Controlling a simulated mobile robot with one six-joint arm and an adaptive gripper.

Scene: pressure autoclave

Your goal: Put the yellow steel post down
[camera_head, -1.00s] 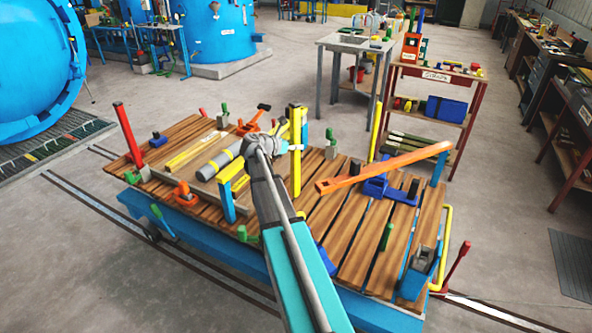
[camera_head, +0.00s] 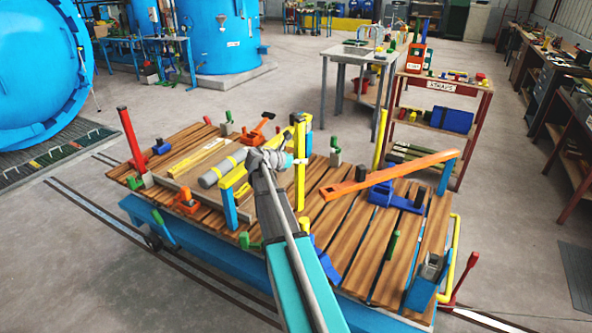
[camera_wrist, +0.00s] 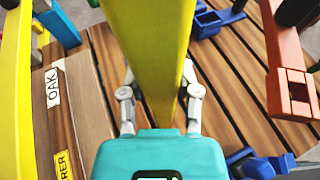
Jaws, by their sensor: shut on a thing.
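The yellow steel post (camera_head: 300,178) stands upright over the slatted wooden deck of the cart in the head view. My gripper (camera_head: 299,161) is shut on it about midway up its length. In the wrist view the yellow post (camera_wrist: 152,60) fills the centre, between the two fingers of my gripper (camera_wrist: 160,92). The lower end of the post is close to the deck; I cannot tell whether it touches.
The slatted deck (camera_head: 352,240) carries an orange bar (camera_head: 390,173), a blue clamp (camera_head: 392,197), a grey cylinder (camera_head: 222,167) and yellow bars. A yellow-and-blue frame (camera_head: 232,180) stands left of the post. A shelf rack (camera_head: 437,125) stands behind the cart.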

